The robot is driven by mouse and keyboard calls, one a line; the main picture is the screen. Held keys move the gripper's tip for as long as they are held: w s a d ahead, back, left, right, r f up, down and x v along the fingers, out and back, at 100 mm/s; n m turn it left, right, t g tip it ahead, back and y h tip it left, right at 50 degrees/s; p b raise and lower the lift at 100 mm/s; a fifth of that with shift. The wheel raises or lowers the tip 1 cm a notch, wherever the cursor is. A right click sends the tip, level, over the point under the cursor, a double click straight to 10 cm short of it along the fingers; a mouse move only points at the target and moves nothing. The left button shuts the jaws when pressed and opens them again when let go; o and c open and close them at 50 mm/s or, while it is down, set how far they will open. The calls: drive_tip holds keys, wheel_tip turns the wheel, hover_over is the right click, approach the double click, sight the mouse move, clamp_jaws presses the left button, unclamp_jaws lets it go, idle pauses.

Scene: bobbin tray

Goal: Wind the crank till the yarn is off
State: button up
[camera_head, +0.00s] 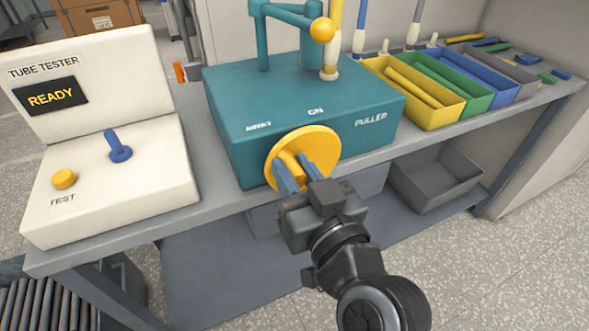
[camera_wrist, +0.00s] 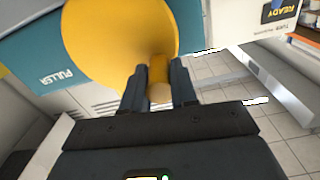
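The crank is a yellow disc (camera_head: 318,148) with a yellow handle (camera_head: 290,160) on the front of a teal box (camera_head: 300,90) marked "PULLER". In the wrist view the disc (camera_wrist: 115,30) fills the upper middle and the handle (camera_wrist: 159,75) sticks out toward me. My gripper (camera_head: 298,174) has its two blue fingers on either side of the handle, seemingly touching it on both sides; it also shows in the wrist view (camera_wrist: 159,88). A yellow tube with a white foot (camera_head: 331,70) stands on the box beside a teal arm with a yellow ball (camera_head: 322,30). I cannot make out any yarn.
A white tube tester (camera_head: 110,175), its screen reading "READY", stands left on the grey bench (camera_head: 225,205). Yellow (camera_head: 435,116), green (camera_head: 478,98) and blue (camera_head: 505,88) trays stand right. A grey bin (camera_head: 440,195) sits below. Upright tubes stand behind the trays.

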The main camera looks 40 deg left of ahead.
clamp_jaws()
drive_tip(key=shift+w+r, duration=0.1)
